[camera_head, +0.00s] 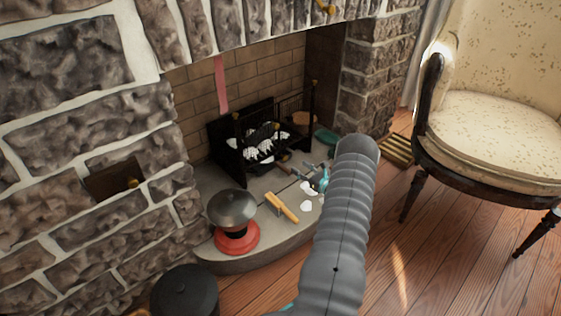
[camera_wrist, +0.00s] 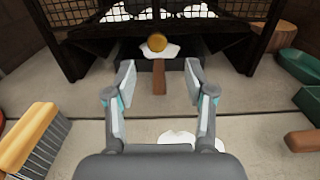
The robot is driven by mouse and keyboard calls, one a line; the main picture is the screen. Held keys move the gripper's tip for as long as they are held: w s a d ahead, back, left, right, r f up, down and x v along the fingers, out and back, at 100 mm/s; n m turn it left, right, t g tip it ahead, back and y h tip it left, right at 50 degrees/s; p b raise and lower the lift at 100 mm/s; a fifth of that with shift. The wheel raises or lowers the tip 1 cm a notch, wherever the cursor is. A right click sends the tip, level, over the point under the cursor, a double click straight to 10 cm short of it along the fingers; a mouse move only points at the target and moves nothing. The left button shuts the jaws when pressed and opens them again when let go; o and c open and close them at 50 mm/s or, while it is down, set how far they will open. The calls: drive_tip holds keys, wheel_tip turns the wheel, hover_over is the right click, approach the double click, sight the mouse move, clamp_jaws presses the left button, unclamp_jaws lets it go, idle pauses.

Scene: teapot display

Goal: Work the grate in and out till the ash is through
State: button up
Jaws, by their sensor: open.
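The black fire grate (camera_head: 262,138) stands in the fireplace with white ash lying in it. In the wrist view its dark bars (camera_wrist: 75,55) fill the top. A brass knob (camera_wrist: 157,42) shows at the grate's front centre, with a brown bar (camera_wrist: 159,80) just below it, pointing towards me. White ash (camera_wrist: 140,50) lies under the knob, and more lies on the hearth (camera_wrist: 185,138). My gripper (camera_wrist: 159,80) is open, its fingers on either side of the brown bar with gaps showing. In the head view my gripper (camera_head: 318,176) is low over the hearth before the grate.
A yellow-handled brush (camera_wrist: 32,140) lies left on the stone hearth (camera_head: 222,183). A green pan (camera_wrist: 300,68) and a wood block (camera_wrist: 272,38) are at right. A grey-domed red object (camera_head: 236,238) stands at the hearth's left; an armchair (camera_head: 490,125) is at right.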

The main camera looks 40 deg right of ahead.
sight(286, 158)
drive_tip(key=w, duration=0.6)
drive_tip(key=w+a+b, duration=0.1)
drive_tip(key=w, duration=0.2)
drive_tip(key=shift+w, duration=0.25)
clamp_jaws()
